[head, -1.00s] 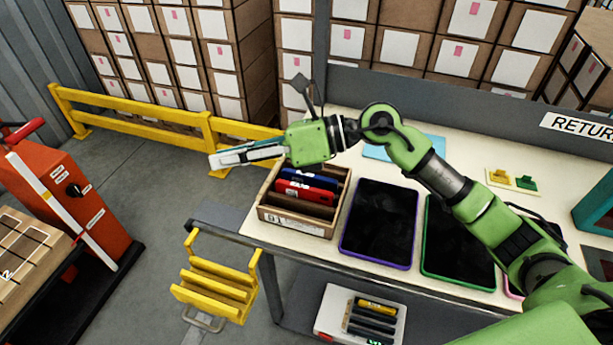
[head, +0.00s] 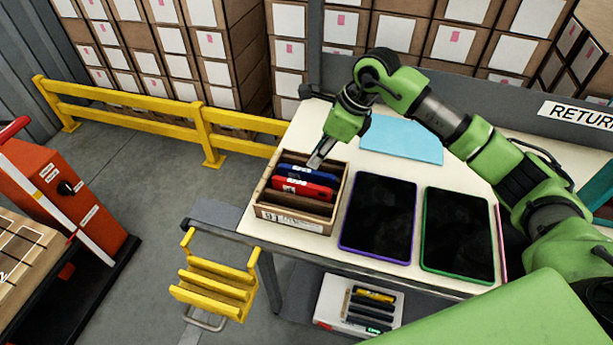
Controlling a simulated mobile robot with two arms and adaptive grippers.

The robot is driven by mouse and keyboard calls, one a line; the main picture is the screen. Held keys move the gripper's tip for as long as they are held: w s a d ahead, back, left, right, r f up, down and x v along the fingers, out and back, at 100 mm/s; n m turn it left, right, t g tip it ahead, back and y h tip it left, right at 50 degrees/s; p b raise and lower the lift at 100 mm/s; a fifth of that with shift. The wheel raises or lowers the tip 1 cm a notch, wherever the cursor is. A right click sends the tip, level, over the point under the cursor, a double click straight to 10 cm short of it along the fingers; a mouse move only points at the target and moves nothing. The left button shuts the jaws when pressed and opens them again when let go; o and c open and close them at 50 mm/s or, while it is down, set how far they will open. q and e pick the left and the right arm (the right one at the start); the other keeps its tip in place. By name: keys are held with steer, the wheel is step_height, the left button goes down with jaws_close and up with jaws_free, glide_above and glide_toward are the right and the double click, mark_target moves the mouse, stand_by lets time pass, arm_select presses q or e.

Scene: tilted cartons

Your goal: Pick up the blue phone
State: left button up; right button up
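The blue phone (head: 296,173) stands on edge in a slotted wooden box (head: 294,222) on the near left part of the table. A red phone (head: 303,189) stands in the slot in front of it. My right gripper (head: 316,162) points down at the back right part of the box, its tip by the right end of the blue phone. The fingers look narrow and overlap in this view, so I cannot tell whether they are open or shut, or touch the phone. My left gripper is out of view.
Tablets with a purple edge (head: 379,216) and a green edge (head: 457,234) lie right of the box. A light blue sheet (head: 402,139) lies behind them. A yellow rack (head: 216,284) hangs off the table's left front. A yellow rail (head: 209,138) stands behind.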

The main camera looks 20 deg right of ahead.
mark_target(307, 170)
steer(key=shift+w+a+f, duration=0.1)
steer(key=shift+a+f, duration=0.15)
steer(key=shift+f, duration=0.35)
steer(key=shift+a+f+p, duration=0.2)
steer(key=shift+f+p, duration=0.1)
steer(key=shift+p, duration=0.05)
steer(key=p+x, duration=0.1)
steer(key=x, duration=0.2)
steer(key=shift+w+a+f, duration=0.1)
steer(key=shift+a+f, duration=0.1)
steer(key=shift+f, duration=0.05)
steer(key=shift+w+a+f, duration=0.1)
steer(key=shift+f, duration=0.35)
steer(key=shift+r, duration=0.1)
jaws_close()
